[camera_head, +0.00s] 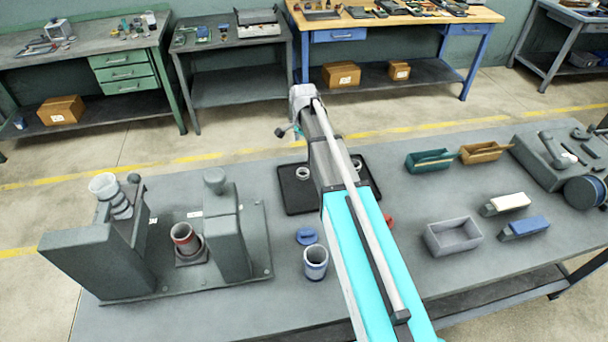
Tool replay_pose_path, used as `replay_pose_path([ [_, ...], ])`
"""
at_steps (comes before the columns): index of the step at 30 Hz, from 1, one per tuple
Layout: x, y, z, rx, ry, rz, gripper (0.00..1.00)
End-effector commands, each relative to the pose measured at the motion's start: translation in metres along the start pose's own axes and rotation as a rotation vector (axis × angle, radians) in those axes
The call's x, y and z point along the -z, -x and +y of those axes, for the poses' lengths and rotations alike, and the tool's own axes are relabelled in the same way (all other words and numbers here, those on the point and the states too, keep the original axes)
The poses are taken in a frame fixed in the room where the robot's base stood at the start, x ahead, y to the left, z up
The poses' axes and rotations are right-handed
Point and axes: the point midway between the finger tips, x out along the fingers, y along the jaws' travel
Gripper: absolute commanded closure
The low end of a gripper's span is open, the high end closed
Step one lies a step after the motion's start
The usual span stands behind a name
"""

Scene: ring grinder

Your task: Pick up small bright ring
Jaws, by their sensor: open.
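My arm reaches forward over the table and hides part of the black tray (298,202). A small bright ring (303,173) lies on the left part of the tray, just left of the arm. A second small bright ring (357,164) lies on the tray's right side, close to the arm. My gripper (289,131) shows only in small part, below the grey wrist at the arm's far end, and appears above the tray's back edge. It is open, with no ring seen in it. The arm hides most of its fingers.
Bins, including a grey one (453,238), and blocks stand right.

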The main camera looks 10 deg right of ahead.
Motion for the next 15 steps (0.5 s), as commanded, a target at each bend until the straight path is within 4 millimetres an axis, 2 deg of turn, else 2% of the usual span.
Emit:
replay_pose_path([
  [15, 0.001, -0.042, 0.0, 0.0, 0.0, 0.0, 0.0],
])
